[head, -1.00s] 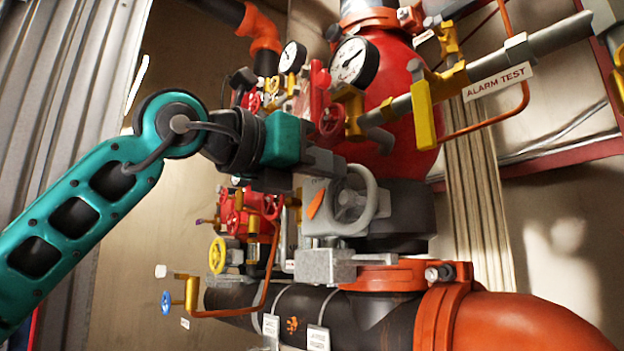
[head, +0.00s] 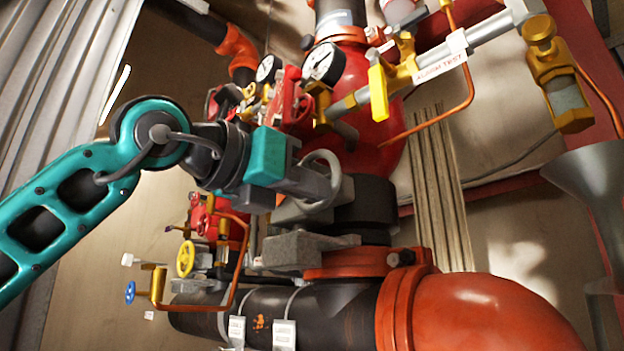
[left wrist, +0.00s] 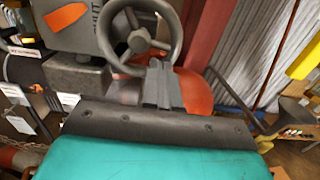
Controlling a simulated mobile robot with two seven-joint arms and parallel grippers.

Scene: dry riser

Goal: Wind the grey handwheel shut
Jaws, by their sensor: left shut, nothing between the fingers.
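The grey handwheel (head: 336,175) stands on the grey gearbox at the middle of the head view. It also shows in the left wrist view (left wrist: 172,32), with its rim, spokes and hub visible. My left gripper (head: 316,183) is shut and empty. In the head view its fingers cover part of the wheel's left side and middle. In the left wrist view the shut fingers (left wrist: 158,70) point at the lower part of the rim; I cannot tell if they touch it. My right gripper is in neither view.
A black and orange pipe (head: 340,315) runs below the wheel. Red valves, gauges (head: 323,63) and yellow-handled fittings (head: 378,92) crowd above and left of it. A copper tube (head: 440,122) and a grey funnel (head: 600,180) are at the right.

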